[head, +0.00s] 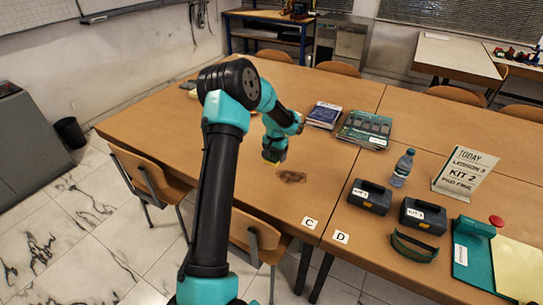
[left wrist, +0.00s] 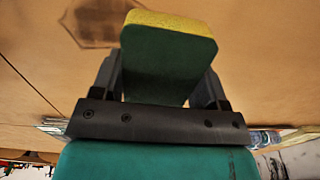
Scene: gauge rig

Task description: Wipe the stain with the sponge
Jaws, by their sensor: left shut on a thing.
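A yellow and green sponge (left wrist: 168,55) is held between the fingers of my left gripper (left wrist: 160,80), which is shut on it. In the head view the same gripper (head: 274,152) is over the table with a small bit of the sponge (head: 275,157) showing at its tip. A dark brown stain (head: 292,176) lies on the wooden table (head: 330,205), a little to the right of and nearer than the sponge. The stain (left wrist: 95,22) also shows at the upper left in the left wrist view, apart from the sponge. My right gripper is in neither view.
Books (head: 364,129) lie behind the stain. To the right stand a bottle (head: 402,168), black kit boxes (head: 370,196), goggles (head: 414,247), a sign (head: 464,172) and a teal clipboard (head: 472,252). Chairs (head: 258,240) stand along the near edge. The tabletop around the stain is clear.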

